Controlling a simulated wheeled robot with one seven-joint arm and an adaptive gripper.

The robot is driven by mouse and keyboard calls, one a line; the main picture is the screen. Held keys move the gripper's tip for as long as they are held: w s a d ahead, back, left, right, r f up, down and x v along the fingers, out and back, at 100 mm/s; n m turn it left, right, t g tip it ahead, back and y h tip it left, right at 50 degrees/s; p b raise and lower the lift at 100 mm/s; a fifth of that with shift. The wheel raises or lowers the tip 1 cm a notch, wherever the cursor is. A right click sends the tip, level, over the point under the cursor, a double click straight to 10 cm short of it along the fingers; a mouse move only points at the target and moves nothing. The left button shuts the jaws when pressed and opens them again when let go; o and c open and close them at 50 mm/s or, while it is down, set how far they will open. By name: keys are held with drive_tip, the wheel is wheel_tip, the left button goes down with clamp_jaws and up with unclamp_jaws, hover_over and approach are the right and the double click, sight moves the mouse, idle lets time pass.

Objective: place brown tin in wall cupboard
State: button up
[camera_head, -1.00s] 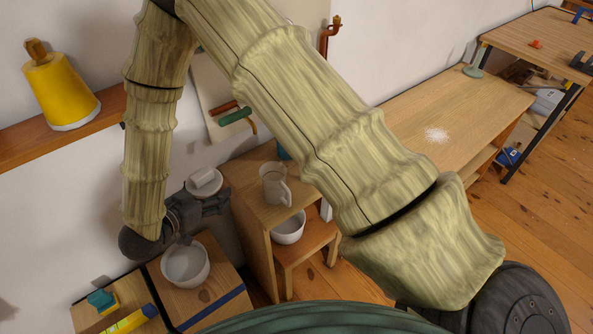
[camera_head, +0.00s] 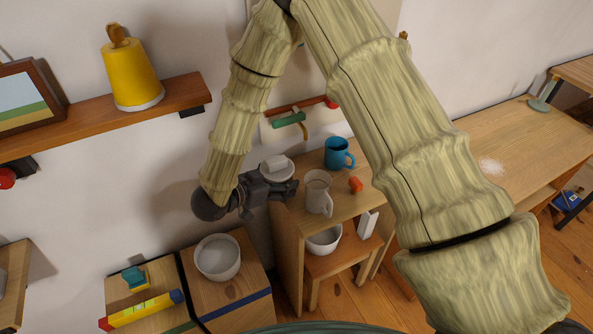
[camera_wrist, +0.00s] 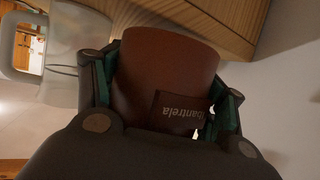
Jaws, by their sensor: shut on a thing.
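The brown tin (camera_wrist: 165,65) is between the green-padded fingers of my gripper (camera_wrist: 168,95) in the wrist view. It has a dark label with pale, upside-down lettering. In the head view my gripper (camera_head: 278,190) is above and left of the wooden open-fronted unit's top (camera_head: 345,207), close to a grey mug. The tin cannot be made out there. I see nothing that is clearly the wall cupboard.
The grey mug (camera_head: 317,192), a blue mug (camera_head: 338,153) and an orange object (camera_head: 355,185) stand on the unit. White bowls (camera_head: 218,258) (camera_head: 324,239) sit lower. The bench at right (camera_head: 500,140) is mostly clear.

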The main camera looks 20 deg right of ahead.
drive_tip(key=shift+w+d, duration=0.3)
drive_tip(key=shift+d, duration=0.4)
drive_tip(key=shift+w+d, duration=0.3)
drive_tip(key=shift+d, duration=0.4)
drive_tip(key=d, duration=0.1)
drive_tip(key=w+d+p, duration=0.1)
drive_tip(key=d, duration=0.1)
drive_tip(key=shift+w+d+f, duration=0.1)
drive_tip(key=shift+f, duration=0.65)
drive_tip(key=shift+f, duration=0.1)
drive_tip(key=o, duration=1)
drive_tip(key=shift+o, duration=0.2)
